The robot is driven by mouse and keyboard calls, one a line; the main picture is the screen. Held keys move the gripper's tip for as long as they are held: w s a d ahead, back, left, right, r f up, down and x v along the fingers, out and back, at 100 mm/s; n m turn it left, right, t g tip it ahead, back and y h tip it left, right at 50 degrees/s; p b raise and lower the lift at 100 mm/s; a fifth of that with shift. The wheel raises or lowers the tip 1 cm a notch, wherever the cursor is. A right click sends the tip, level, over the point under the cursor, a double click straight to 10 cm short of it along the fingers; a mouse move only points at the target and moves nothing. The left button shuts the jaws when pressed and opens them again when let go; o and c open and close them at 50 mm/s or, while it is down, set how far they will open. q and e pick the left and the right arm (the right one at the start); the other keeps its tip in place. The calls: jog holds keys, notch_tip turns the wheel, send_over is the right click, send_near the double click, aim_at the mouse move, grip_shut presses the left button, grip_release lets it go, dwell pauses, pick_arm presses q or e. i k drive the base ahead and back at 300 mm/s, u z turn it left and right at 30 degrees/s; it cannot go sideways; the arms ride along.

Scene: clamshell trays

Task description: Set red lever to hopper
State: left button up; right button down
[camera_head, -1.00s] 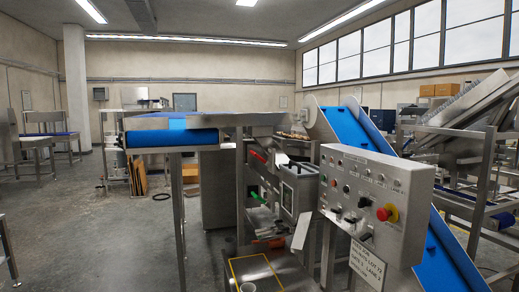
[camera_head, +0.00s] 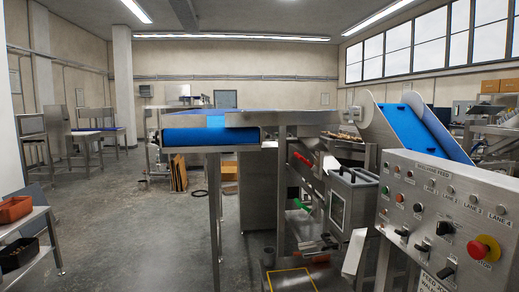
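The red lever (camera_head: 302,160) shows on the steel machine frame, just under the right end of the blue conveyor. It slopes down to the right. A grey steel box that looks like a hopper (camera_head: 353,203) stands right of the lever, with a pale panel on its front. A green lever (camera_head: 301,204) sits lower on the same frame. No marking beside the red lever can be read at this size. Neither of my grippers is in view.
A control panel (camera_head: 440,215) with knobs and a red stop button (camera_head: 483,249) stands at the near right. A blue conveyor (camera_head: 205,136) runs left of the levers. A shelf with red and black bins (camera_head: 15,209) is at the left edge. The grey floor (camera_head: 130,225) between is open.

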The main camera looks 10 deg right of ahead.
aim_at(312, 167)
jog(key=u, duration=0.2)
jog(key=i, duration=1.75)
jog(key=z, duration=0.45)
